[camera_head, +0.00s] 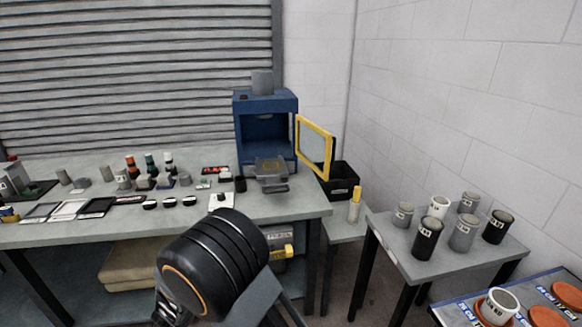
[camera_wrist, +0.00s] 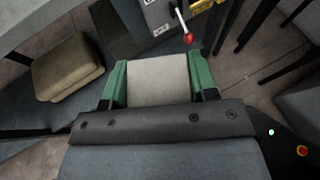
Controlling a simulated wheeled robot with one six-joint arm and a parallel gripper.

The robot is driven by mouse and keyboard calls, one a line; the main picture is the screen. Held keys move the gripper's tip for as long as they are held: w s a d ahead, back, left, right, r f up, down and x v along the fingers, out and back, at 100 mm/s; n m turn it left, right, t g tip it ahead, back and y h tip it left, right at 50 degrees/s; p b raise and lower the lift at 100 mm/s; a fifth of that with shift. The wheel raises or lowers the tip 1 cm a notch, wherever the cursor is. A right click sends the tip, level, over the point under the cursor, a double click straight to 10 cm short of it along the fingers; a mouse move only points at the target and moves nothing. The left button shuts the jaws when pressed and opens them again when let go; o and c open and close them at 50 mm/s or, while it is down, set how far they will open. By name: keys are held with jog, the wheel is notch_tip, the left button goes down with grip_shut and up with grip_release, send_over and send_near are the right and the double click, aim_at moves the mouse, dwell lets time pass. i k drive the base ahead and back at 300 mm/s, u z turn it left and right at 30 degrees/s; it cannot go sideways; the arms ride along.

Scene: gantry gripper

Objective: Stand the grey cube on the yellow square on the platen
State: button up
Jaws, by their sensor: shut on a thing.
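My gripper (camera_wrist: 158,72) has green fingers on both sides of the grey cube (camera_wrist: 158,82) in the wrist view and is shut on it. The cube is held clear of the floor, below the table edge. In the head view my black arm fills the lower middle, and the gripper and cube are hidden. The blue press (camera_head: 243,136) stands at the table's right end. Its grey platen (camera_head: 272,180) juts from the front opening, with a dull yellowish patch (camera_head: 268,164) on top, too small to make out well.
The yellow-framed door (camera_head: 314,145) hangs open right of the press. A black bin (camera_head: 343,182) and a yellow bottle (camera_head: 354,205) are beside it. A side table (camera_head: 400,250) holds several canisters. The worktable (camera_head: 290,207) carries many small items left of the press.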

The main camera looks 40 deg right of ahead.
aim_at(272, 166)
jog(key=z, duration=0.85)
jog(key=i, duration=0.4)
jog(key=u, duration=0.95)
